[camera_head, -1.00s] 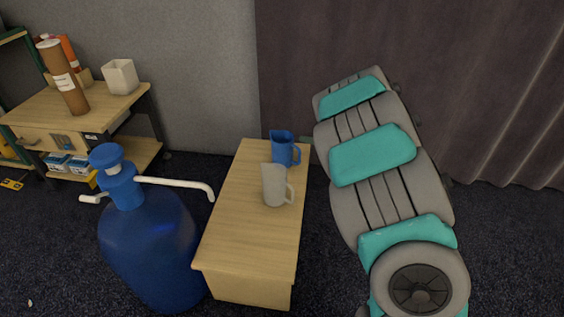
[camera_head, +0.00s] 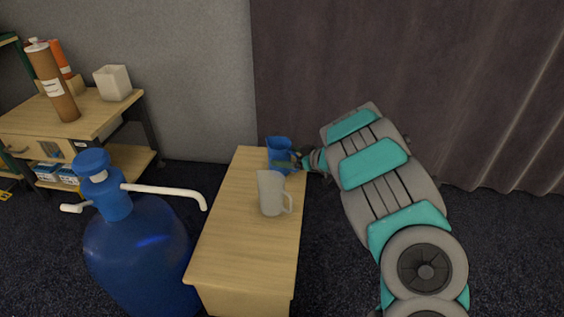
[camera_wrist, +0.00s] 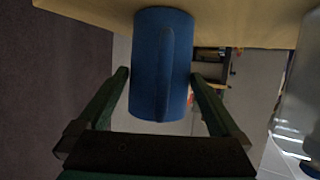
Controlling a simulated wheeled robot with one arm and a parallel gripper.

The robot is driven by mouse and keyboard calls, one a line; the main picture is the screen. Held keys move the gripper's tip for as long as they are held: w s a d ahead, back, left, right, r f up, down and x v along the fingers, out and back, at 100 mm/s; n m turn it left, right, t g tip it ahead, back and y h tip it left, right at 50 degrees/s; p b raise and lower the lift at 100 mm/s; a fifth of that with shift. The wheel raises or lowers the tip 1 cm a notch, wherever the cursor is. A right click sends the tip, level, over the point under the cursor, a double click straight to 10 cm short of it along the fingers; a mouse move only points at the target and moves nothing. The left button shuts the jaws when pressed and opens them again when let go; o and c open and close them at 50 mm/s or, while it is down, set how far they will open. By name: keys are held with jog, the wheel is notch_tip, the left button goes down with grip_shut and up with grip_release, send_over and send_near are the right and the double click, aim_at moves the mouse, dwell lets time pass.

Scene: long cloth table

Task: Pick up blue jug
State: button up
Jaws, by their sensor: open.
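The blue jug (camera_head: 278,152) stands upright at the far end of the narrow wooden table (camera_head: 238,240). In the wrist view the blue jug (camera_wrist: 150,60) fills the upper middle, with its handle facing the camera. My gripper (camera_head: 292,162) is at the jug's right side, over the table's right edge, and partly covers it in the head view. In the wrist view my gripper (camera_wrist: 158,78) is open, with one green finger on each side of the jug. I cannot tell whether the fingers touch it.
A grey jug (camera_head: 270,195) stands just in front of the blue jug. A large blue water bottle with a white spout (camera_head: 140,250) is left of the table. A wooden workbench (camera_head: 95,110) stands at the back left. The table's near half is clear.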

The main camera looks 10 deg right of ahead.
jog(key=shift+x, duration=1.2)
jog(key=shift+s, duration=0.1)
jog(key=shift+c, duration=0.4)
jog(key=c, duration=1)
jog(key=shift+o, duration=0.2)
